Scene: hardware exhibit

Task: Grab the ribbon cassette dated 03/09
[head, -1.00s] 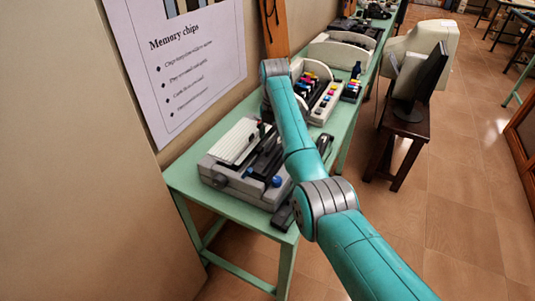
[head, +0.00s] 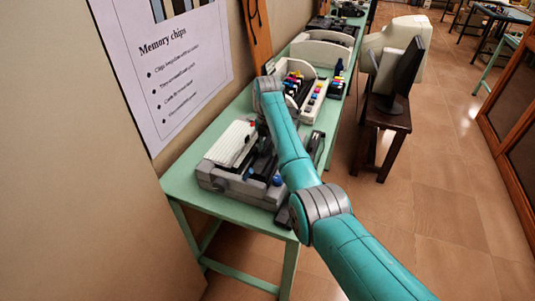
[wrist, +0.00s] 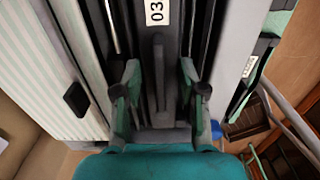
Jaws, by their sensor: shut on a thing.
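In the wrist view my gripper (wrist: 160,72) is shut on a dark ribbon cassette (wrist: 158,48) that lies between its two fingers. A white label (wrist: 155,12) on it shows "03" and the rest is cut off by the frame's top edge. A second dark cassette (wrist: 238,110) with a small white label lies to the right, its date too small to read. In the head view my gripper is hidden behind my teal arm, over the grey printer (head: 212,178). I cannot tell whether the held cassette is clear of the printer.
The printer stands on a green table (head: 180,180). One dark cassette (head: 316,147) lies right of the printer and another dark piece (head: 283,215) lies at its front. Farther back are a tray of coloured pieces (head: 315,98) and a monitor (head: 402,75) on a brown stool. Floor at right is clear.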

